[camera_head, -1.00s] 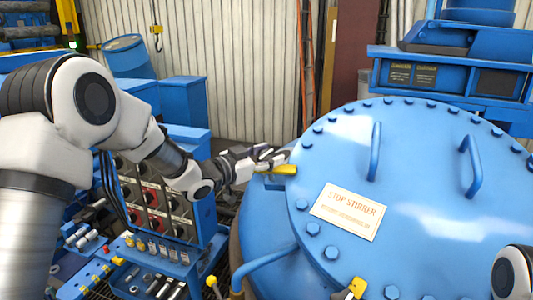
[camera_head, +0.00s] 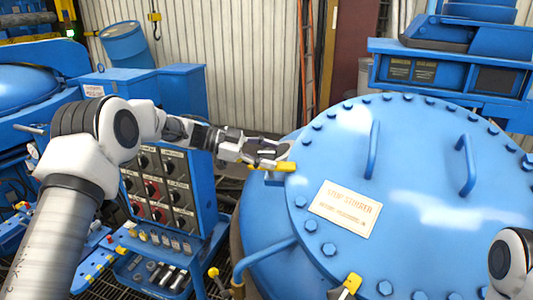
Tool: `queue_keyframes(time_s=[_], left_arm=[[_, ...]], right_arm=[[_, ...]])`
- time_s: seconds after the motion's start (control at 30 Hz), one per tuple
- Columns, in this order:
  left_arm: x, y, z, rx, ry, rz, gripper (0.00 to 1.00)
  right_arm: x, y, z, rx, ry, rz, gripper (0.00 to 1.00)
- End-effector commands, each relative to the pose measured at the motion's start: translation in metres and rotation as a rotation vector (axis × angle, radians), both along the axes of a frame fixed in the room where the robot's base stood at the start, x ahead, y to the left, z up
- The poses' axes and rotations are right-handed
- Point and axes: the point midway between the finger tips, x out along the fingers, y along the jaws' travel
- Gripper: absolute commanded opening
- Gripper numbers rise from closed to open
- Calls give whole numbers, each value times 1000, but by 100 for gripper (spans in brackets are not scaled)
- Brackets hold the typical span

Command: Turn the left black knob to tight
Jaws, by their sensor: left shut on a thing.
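My left gripper (camera_head: 276,153) comes in from the left and is at the left edge of the large blue round lid (camera_head: 420,150), just above a yellow bracket (camera_head: 285,167). Its fingers are closed around a small dark part, which looks like the left black knob (camera_head: 267,152). The fingers cover most of it, so its turn position cannot be read.
A blue control panel (camera_head: 133,176) with several black switches stands below my left arm. A tool rack (camera_head: 165,262) is under it. The lid has two blue handles (camera_head: 372,150) and a "STOP STIRRER" plate (camera_head: 345,208). A second yellow part (camera_head: 350,284) is at the front edge.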

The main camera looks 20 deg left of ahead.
Motion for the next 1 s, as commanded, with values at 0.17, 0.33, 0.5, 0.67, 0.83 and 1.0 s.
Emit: queue_keyframes(time_s=[0.17,0.33,0.5,0.67,0.83,1.0], left_arm=[[-1,-1,-4,23,4,-51,18],[-1,-2,-4,30,3,-68,18],[-2,-2,-5,31,5,-70,18],[-2,-2,-6,30,6,-70,18],[-1,-1,-5,29,5,-69,79],[-1,-1,-3,28,1,-67,79]], right_arm=[[0,0,0,0,0,0,40],[0,0,0,0,0,0,40],[0,0,-1,0,0,0,40],[0,0,-1,0,0,0,40],[0,0,0,0,0,0,40],[0,0,0,0,0,0,40]])
